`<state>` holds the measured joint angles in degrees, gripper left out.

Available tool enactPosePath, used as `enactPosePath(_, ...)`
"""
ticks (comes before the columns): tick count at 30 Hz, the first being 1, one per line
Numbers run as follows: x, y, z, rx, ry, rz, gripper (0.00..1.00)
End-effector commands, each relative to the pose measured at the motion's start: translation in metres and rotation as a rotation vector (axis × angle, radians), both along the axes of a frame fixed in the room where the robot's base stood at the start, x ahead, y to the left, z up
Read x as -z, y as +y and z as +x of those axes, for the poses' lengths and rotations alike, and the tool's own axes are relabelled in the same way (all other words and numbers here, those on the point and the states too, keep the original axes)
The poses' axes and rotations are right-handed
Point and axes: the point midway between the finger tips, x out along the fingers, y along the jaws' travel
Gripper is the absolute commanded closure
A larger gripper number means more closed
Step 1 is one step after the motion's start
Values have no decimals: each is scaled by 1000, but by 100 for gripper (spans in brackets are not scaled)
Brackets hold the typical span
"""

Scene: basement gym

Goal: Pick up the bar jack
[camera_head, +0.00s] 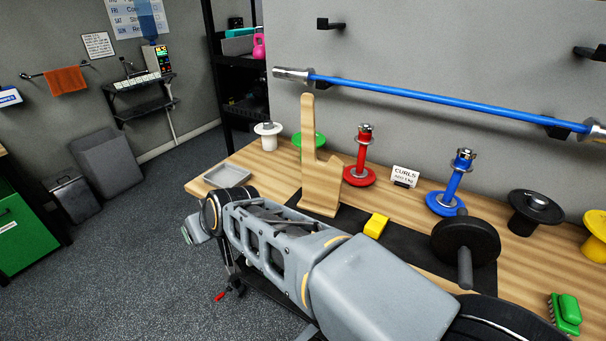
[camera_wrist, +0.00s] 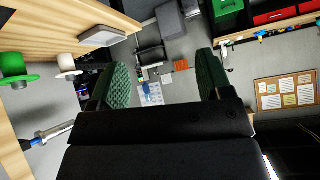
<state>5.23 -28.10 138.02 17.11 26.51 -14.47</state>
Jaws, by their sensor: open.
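A pale wooden piece with a tall upright arm and a shorter prong, which looks like the bar jack (camera_head: 309,150), stands on the bench near the wall in the head view. Its foot is at the left part of the black mat (camera_head: 413,252). My gripper (camera_head: 190,235) is off the bench's left end, to the left of the bar jack and apart from it. In the wrist view my gripper (camera_wrist: 162,85) shows two green-padded fingers spread wide with nothing between them. The bar jack cannot be made out in the wrist view.
A grey tray (camera_head: 227,174) lies at the bench's left end. White, green (camera_head: 308,140), red (camera_head: 360,165) and blue (camera_head: 450,190) spools stand along the back. A yellow block (camera_head: 376,225) and a dark dumbbell (camera_head: 466,242) are on the right. A blue bar (camera_head: 420,94) hangs above.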

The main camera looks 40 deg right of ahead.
Motion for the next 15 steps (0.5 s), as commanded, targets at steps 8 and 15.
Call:
enactPosePath(8, -98, -118, 81, 443, -573, -166, 28)
enactPosePath(15, -129, -220, 54, 907, -681, -421, 28)
